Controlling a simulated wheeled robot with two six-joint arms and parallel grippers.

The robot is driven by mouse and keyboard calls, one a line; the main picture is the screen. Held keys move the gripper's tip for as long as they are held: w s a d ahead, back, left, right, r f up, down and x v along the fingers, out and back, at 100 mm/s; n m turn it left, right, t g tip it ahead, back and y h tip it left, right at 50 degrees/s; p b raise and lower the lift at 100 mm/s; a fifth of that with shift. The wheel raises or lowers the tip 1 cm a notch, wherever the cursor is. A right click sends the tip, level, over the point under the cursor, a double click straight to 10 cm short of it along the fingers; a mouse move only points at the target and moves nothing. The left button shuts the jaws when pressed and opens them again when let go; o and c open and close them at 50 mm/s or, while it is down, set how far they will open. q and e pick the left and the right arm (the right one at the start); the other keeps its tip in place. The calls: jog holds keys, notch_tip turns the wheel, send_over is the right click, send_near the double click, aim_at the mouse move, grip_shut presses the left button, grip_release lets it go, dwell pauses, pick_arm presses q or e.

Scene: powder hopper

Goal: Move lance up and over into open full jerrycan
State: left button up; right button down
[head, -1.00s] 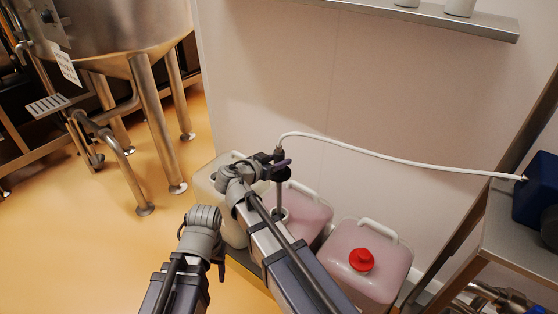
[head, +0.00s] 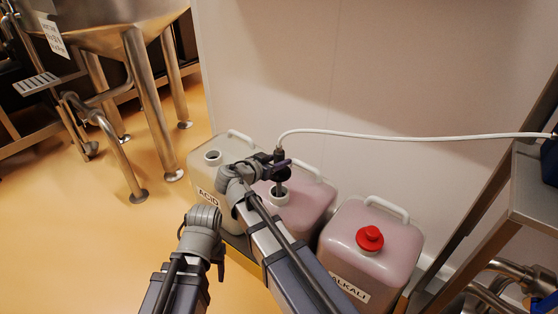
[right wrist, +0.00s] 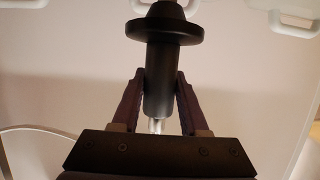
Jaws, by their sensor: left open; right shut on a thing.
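My right gripper (head: 278,168) is shut on the lance (right wrist: 165,85), whose black handle and flange show between the fingers in the right wrist view. The lance is upright, with its white hose (head: 400,136) leaving the top. Its tube meets the open neck of the middle jerrycan (head: 312,198), which holds pink liquid; its lower end is hidden there. Left of it stands a pale jerrycan (head: 228,143) marked ACID, with an open neck. On the right is a pink jerrycan (head: 400,238) marked ALKALI, with a red cap (head: 369,238). My left gripper (head: 219,262) is open and empty, low in front, partly hidden.
A steel tank (head: 100,25) on legs stands at the back left. A wall (head: 400,70) is close behind the jerrycans. A metal stand (head: 530,200) is on the right, where the hose leads. The floor (head: 70,230) at the left is clear.

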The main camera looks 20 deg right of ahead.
jog(key=b, duration=0.7)
send_over(279, 196)
jog(key=w, duration=0.1)
notch_tip(279, 196, down, 8)
jog(key=shift+w+d+r, duration=0.1)
jog(key=shift+d, duration=0.05)
jog(key=shift+c, duration=1.7)
grip_release()
